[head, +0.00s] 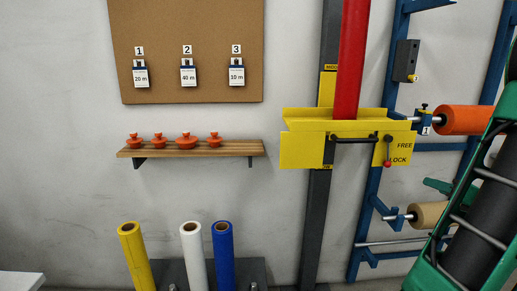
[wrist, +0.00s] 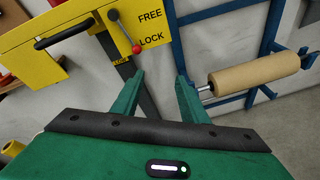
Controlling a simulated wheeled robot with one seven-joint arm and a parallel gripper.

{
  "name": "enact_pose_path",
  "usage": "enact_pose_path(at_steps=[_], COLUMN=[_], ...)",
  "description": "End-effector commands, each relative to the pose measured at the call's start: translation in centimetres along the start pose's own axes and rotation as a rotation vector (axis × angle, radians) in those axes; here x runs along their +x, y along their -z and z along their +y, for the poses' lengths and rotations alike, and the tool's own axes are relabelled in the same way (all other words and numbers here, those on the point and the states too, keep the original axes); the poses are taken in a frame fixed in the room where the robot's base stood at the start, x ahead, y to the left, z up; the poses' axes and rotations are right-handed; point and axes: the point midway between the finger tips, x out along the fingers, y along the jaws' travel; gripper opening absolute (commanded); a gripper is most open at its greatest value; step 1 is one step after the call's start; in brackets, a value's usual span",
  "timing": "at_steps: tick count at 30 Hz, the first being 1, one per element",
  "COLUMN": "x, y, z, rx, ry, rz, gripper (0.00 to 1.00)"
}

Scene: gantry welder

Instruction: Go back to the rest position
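My gripper (wrist: 160,75) shows in the wrist view with its two green fingers apart and nothing between them. It is open. In the head view my green arm fills the right edge, in front of the blue rack, and a green finger-like tip (head: 437,186) points left from it. The yellow carriage (head: 303,152) on the dark upright bears a lever with a red knob (head: 387,164), hanging down beside the word LOCK. In the wrist view the red knob (wrist: 136,49) lies up and left of my fingers, apart from them.
A blue rack (head: 368,200) holds an orange roll (head: 465,119) and a tan roll (head: 428,214) close to my arm. A wooden shelf (head: 230,147) with orange knobbed pieces, a cork board (head: 200,25) and upright yellow, white and blue rolls stand left, well apart.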

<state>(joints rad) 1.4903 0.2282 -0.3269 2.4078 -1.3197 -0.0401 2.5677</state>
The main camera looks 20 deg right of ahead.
Motion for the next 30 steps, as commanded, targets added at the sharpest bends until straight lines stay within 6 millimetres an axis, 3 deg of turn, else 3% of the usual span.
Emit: enact_pose_path(at_steps=[6, 14, 18, 23, 30], x=[2.1, 2.9, 3.0, 1.9, -2.0], y=[2.9, 6.6, 9.4, 13.8, 19.1], z=[3.6, 7.5, 10.2, 13.8, 17.4], rx=[-0.215, -0.521, -0.765, -1.154, -1.721], ry=[-0.051, -0.136, -0.222, -0.391, -0.73], rz=[0.119, 0.261, 0.363, 0.507, 0.665], gripper=[0.4, 0.4, 0.4, 0.4, 0.4])
